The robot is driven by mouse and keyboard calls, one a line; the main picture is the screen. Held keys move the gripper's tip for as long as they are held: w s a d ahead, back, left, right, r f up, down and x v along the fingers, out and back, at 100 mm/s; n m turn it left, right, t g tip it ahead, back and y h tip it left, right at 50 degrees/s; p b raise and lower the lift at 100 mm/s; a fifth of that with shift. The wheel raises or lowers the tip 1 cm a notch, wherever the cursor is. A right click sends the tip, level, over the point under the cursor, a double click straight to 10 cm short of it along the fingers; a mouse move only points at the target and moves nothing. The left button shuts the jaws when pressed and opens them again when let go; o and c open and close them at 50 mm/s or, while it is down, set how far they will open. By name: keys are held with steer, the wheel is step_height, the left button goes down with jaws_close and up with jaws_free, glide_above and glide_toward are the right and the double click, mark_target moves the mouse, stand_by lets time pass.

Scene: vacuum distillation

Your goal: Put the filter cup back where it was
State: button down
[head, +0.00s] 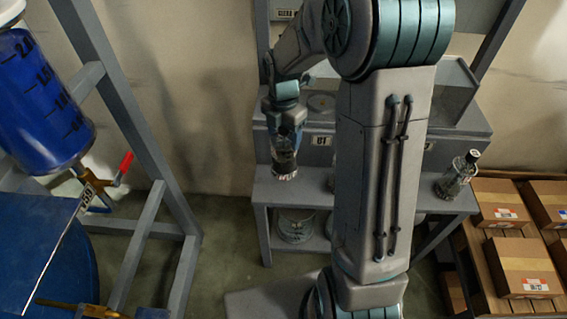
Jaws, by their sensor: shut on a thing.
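My gripper (285,152) hangs pointing down at the left end of the grey shelf unit, in front of its middle shelf (310,187). It is shut on a small, dark, glassy thing with a pale lower rim, which looks like the filter cup (285,172). The cup appears roughly upright. The fingers hide much of it, and I cannot tell whether its bottom touches the shelf. A round, flat grey piece (322,102) lies on the upper shelf, just right of my wrist.
A glass bottle with a black cap (457,176) stands on the middle shelf at right. A round container (295,226) sits below. Cardboard boxes (522,265) lie on a pallet at right. A blue-filled vessel (40,95) and grey frame (140,240) are at left. My arm hides the shelf's centre.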

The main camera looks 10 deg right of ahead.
steer(key=shift+f, duration=3.65)
steer(key=shift+c, duration=1.2)
jaws_free()
